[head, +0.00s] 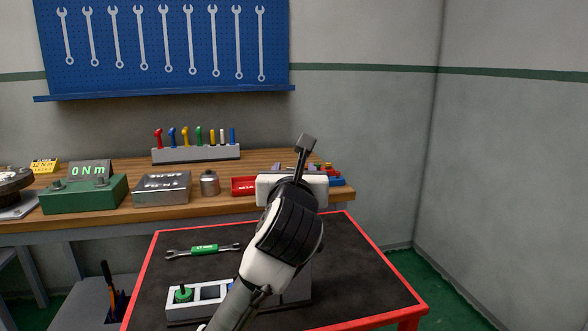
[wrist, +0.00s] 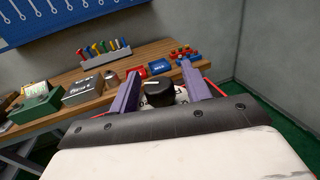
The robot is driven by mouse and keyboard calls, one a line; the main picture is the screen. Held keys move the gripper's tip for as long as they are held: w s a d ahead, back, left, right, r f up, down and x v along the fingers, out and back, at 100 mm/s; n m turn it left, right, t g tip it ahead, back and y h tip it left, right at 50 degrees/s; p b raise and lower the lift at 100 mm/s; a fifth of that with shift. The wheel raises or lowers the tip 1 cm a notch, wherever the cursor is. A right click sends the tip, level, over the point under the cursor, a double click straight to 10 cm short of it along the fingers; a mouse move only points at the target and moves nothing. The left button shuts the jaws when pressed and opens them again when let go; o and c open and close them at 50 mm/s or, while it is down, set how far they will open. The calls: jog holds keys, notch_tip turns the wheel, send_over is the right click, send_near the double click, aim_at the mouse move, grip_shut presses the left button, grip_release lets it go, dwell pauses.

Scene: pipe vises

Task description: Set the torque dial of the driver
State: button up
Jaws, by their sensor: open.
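A round black dial (wrist: 158,93) with a pale pointer mark shows in the wrist view, on a white plate with dark markings. My gripper (wrist: 160,70) is open, its two purple fingers on either side of the dial with a gap at each side. The body of the driver cannot be made out. A yellow sign (head: 45,166) appears to read 12 N m. A green box (head: 85,194) carries a display (head: 90,170) reading 0 Nm.
A red-edged cart (head: 385,287) with a dark top holds a green-labelled wrench (head: 204,249) and a pale holder (head: 176,312). The wooden bench (head: 130,214) behind carries a silver box (head: 162,188), a metal canister (head: 209,183) and a rack (head: 196,154) of coloured tools. The cart's right side is clear.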

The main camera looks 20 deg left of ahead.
jog(key=shift+w+a, duration=0.1)
jog(key=shift+w, duration=0.15)
jog(key=c, duration=1)
jog(key=shift+n+y, duration=0.3)
jog(key=shift+y, duration=0.2)
